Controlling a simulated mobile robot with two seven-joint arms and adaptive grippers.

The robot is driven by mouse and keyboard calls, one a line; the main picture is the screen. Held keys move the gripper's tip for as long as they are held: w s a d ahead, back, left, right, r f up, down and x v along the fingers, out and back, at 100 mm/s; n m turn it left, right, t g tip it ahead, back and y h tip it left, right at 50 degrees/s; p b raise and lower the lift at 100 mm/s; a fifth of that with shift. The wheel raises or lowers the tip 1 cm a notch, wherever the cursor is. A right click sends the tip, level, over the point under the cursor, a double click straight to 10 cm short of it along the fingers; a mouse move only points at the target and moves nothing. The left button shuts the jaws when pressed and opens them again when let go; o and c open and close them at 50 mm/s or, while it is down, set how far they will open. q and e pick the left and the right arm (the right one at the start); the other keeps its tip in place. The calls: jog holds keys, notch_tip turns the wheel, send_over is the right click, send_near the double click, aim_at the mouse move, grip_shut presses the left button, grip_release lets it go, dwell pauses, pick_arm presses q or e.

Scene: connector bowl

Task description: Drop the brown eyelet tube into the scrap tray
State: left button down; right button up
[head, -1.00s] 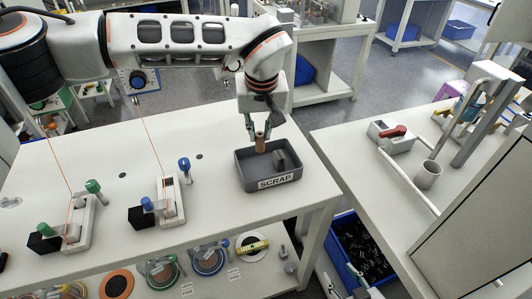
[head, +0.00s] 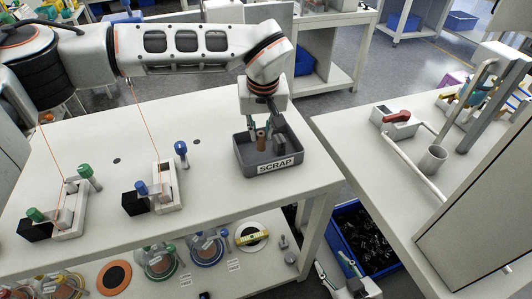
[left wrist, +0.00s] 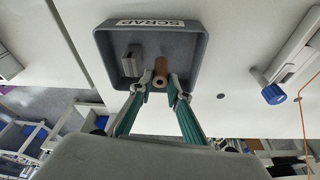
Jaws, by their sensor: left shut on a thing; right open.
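The dark grey scrap tray (head: 240,158), labelled SCRAP, sits near the right end of the white bench. My left gripper (head: 261,130) points down over it, shut on the brown eyelet tube (head: 260,141). The tube is upright and inside the tray's outline; I cannot tell whether it touches the floor. My right gripper (head: 348,264) is low at the bottom edge of the head view, open and partly cut off.
A grey block (head: 280,145) stands in the tray, right of the tube; it also shows in the left wrist view (left wrist: 131,64). Two fixtures with orange cords (head: 165,185) (head: 68,212) stand left on the bench. A blue bin (head: 365,245) is below, between the benches.

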pick_arm(q)
jog(key=c, duration=1.9)
grip_release()
jog(key=shift+o, duration=0.4)
pick_arm(e)
jog(key=shift+s+d+f, duration=0.15)
jog(key=shift+s+f, duration=0.05)
jog(key=shift+f, duration=0.1)
jog(key=shift+d, duration=0.1)
pick_arm(q)
jog(key=v, duration=1.2)
pick_arm(e)
jog(key=shift+r, duration=0.1)
pick_arm(q)
jog(key=shift+r, duration=0.1)
